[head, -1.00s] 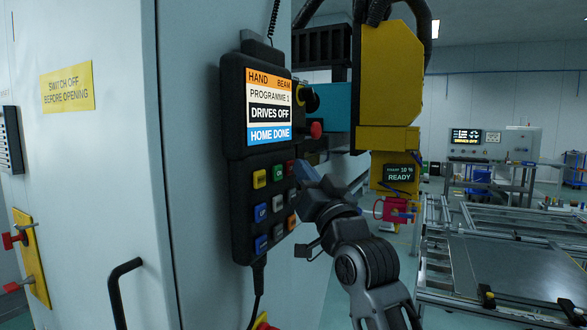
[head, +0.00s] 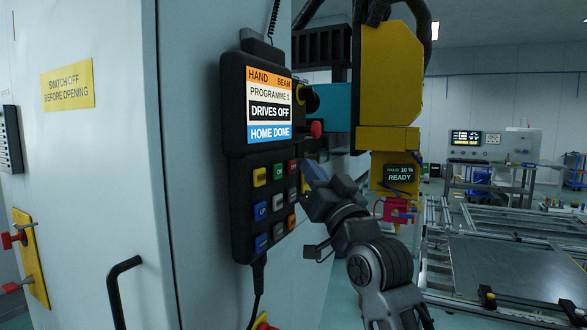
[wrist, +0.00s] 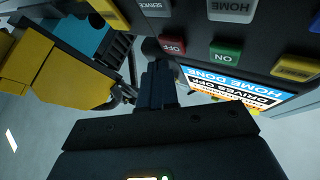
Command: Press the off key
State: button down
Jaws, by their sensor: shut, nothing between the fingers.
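The red off key (head: 292,166) is at the top right of the keypad on the black hand pendant (head: 236,160). The wrist view shows the pendant upside down, with the off key (wrist: 172,45) marked OFF beside the green ON key (wrist: 226,56). My gripper (head: 313,172) is shut and empty, just right of the keypad and apart from it in the head view. In the wrist view the fingertips (wrist: 158,72) lie just below and left of the off key; the depth gap is hard to judge. The pendant screen (head: 269,105) reads DRIVES OFF and HOME DONE.
A red knob (head: 316,129) sticks out beside the pendant, above my gripper. A yellow machine head (head: 391,75) hangs behind and to the right. A black door handle (head: 118,285) stands out at the lower left. The right has a framed table (head: 520,265).

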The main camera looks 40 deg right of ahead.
jog(key=s, duration=0.1)
jog(key=s+d+b, duration=0.1)
jog(key=s, duration=0.1)
jog(key=s+b, duration=0.1)
jog(key=shift+s+d, duration=0.3)
jog(key=shift+s, duration=0.05)
dwell(0.8)
jog(key=s+a+f+g+y, duration=0.1)
jog(key=s+a+f, duration=0.25)
jog(key=f, duration=0.45)
jog(key=s+a+f+n+g+y, duration=0.1)
jog(key=s+a+f, duration=0.3)
jog(key=f, duration=0.5)
jog(key=s+a+f+g+y, duration=0.1)
jog(key=s+a+f+g, duration=0.15)
jog(key=a+f, duration=0.45)
jog(key=s+a+f+n+g+y, duration=0.1)
jog(key=s+a+f, duration=0.1)
jog(key=s, duration=0.6)
jog(key=s+a+f+n+g+y, duration=0.1)
jog(key=s+a+f+n, duration=0.1)
jog(key=s, duration=0.6)
jog(key=s+a+f+n+g+y, duration=0.1)
jog(key=s+a+f, duration=0.3)
jog(key=s, duration=0.5)
jog(key=shift+f+n+y, duration=0.6)
jog(key=shift+a, duration=0.1)
